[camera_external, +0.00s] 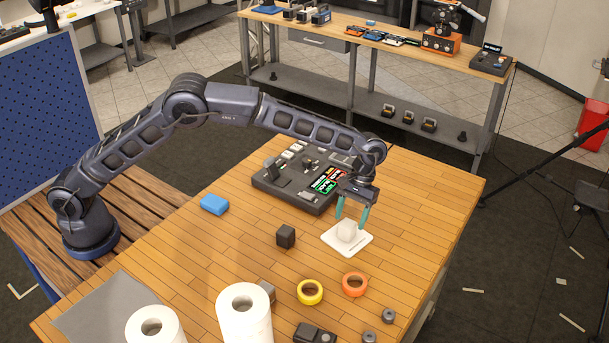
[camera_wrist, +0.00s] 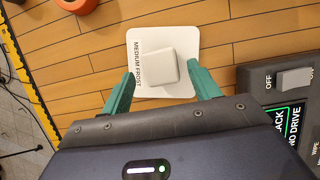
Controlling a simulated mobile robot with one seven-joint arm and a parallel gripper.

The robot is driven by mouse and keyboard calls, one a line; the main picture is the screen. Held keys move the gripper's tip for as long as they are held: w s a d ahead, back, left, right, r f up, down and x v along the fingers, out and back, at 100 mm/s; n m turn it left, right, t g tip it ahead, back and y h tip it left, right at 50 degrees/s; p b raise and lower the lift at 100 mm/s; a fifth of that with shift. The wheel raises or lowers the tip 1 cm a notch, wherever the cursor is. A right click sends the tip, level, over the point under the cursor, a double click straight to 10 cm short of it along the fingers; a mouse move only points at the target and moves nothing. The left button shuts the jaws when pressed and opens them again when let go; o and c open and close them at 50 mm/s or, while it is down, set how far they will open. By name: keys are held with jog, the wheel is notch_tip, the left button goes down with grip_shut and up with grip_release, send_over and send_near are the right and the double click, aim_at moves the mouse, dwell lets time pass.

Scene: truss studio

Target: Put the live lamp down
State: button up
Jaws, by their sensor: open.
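A white rounded block, likely the lamp (camera_external: 347,230), rests on a white square card (camera_external: 361,243) on the wooden table. In the wrist view the block (camera_wrist: 153,68) sits near the card's middle. The card (camera_wrist: 180,35) reads "MEDIUM FROST". My gripper (camera_external: 352,213) is just above the block with its green fingers apart. In the wrist view the fingers of my gripper (camera_wrist: 160,79) stand open on either side of the block's near edge. I cannot tell whether they touch it.
A dark console (camera_external: 290,195) with lit green and orange displays stands behind and left of the card. A dark cube (camera_external: 286,236), yellow tape (camera_external: 310,291), orange tape (camera_external: 355,284), a blue block (camera_external: 214,204) and paper rolls (camera_external: 246,318) share the table. The table's right side is clear.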

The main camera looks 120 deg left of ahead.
jog(key=v, duration=0.8)
jog(key=s+d+r+m, duration=0.1)
jog(key=d+r+m, duration=0.1)
jog(key=d+r, duration=0.55)
jog(key=s+d+r+m+y, duration=0.1)
jog(key=s+d+r+m, duration=0.1)
jog(key=s+d+r, duration=0.45)
jog(key=s+d+r+m+t+y, duration=0.1)
jog(key=s+d+r+m, duration=0.2)
jog(key=d, duration=0.6)
jog(key=s+d+r+m+y, duration=0.1)
jog(key=s+d+r, duration=0.4)
jog(key=s+d, duration=0.25)
jog(key=s+d+r+m+t, duration=0.1)
jog(key=s+d+r+m, duration=0.15)
jog(key=s+d, duration=0.55)
jog(key=s+d+f+m+t, duration=0.1)
jog(key=s+d+f+m, duration=0.1)
jog(key=s, duration=0.6)
jog(key=s+d+f+m+y, duration=0.1)
jog(key=s+d+f+m, duration=0.2)
jog(key=s, duration=0.4)
jog(key=s+d+f+m+t, duration=0.1)
jog(key=s+d+f+m, duration=0.1)
jog(key=s+d+f, duration=0.3)
jog(key=s, duration=0.3)
jog(key=shift+s+d+t, duration=0.2)
jog(key=shift+s+t, duration=0.1)
jog(key=shift+f+m, duration=0.1)
jog(key=shift+m, duration=0.15)
